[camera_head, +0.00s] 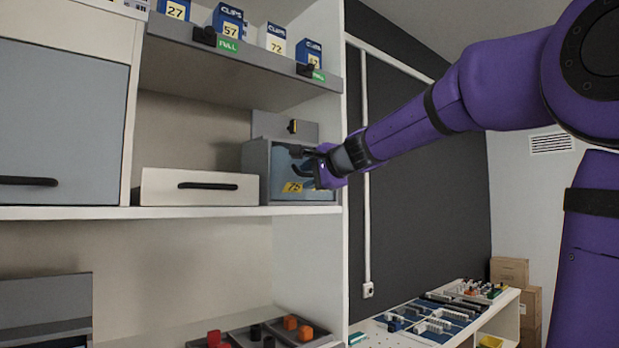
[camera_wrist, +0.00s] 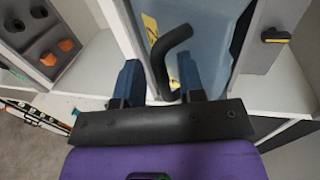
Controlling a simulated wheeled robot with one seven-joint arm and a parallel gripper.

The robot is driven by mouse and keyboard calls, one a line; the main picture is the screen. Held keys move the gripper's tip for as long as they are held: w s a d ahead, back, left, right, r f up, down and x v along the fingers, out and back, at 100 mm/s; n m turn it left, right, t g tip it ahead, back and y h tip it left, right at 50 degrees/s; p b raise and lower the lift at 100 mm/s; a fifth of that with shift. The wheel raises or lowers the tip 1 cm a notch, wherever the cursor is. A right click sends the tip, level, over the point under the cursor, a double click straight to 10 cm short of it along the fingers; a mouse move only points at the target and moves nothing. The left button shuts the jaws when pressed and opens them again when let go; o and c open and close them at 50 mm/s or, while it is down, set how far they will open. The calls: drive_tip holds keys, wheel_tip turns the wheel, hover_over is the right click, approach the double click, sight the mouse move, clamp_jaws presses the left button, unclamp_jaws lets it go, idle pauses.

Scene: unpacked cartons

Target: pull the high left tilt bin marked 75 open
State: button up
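The tilt bin marked 75 (camera_head: 283,162) sits at the right end of the high shelf, with a blue-grey front and a yellow 75 label (camera_head: 293,187). In the wrist view its front (camera_wrist: 210,28) fills the upper middle. Its black bent handle (camera_wrist: 168,52) shows between my two blue fingertips. My gripper (camera_head: 312,168) is in front of the bin, open, with one finger on each side of the handle. I see a gap on the left finger's side; contact at the right finger cannot be told. The bin front looks shut, though my gripper partly hides it.
A black and yellow catch (camera_head: 293,126) is on a grey panel above the bin. A white drawer (camera_head: 200,187) stands to its left. The shelf above holds several clips boxes (camera_head: 228,20). A white upright panel (camera_head: 334,235) is close below right. Grey trays (camera_head: 262,330) lie lower down.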

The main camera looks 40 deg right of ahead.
drive_tip(key=v, duration=1)
drive_tip(key=shift+s, duration=0.2)
drive_tip(key=shift+a, duration=0.1)
drive_tip(key=s+a+f+n+g, duration=0.3)
drive_tip(key=s+a+f+n, duration=0.2)
drive_tip(key=f, duration=0.5)
drive_tip(key=s+a+f+n+g, duration=0.4)
drive_tip(key=s+a+f+n, duration=0.1)
drive_tip(key=f, duration=0.5)
drive_tip(key=s+a+f+n+g, duration=0.3)
drive_tip(key=s+a+f+n, duration=0.2)
drive_tip(key=f, duration=0.5)
drive_tip(key=s+n, duration=0.2)
drive_tip(key=shift+s+a+n+h, duration=0.2)
drive_tip(key=shift+s+n+h, duration=0.05)
drive_tip(key=shift+n+h, duration=0.05)
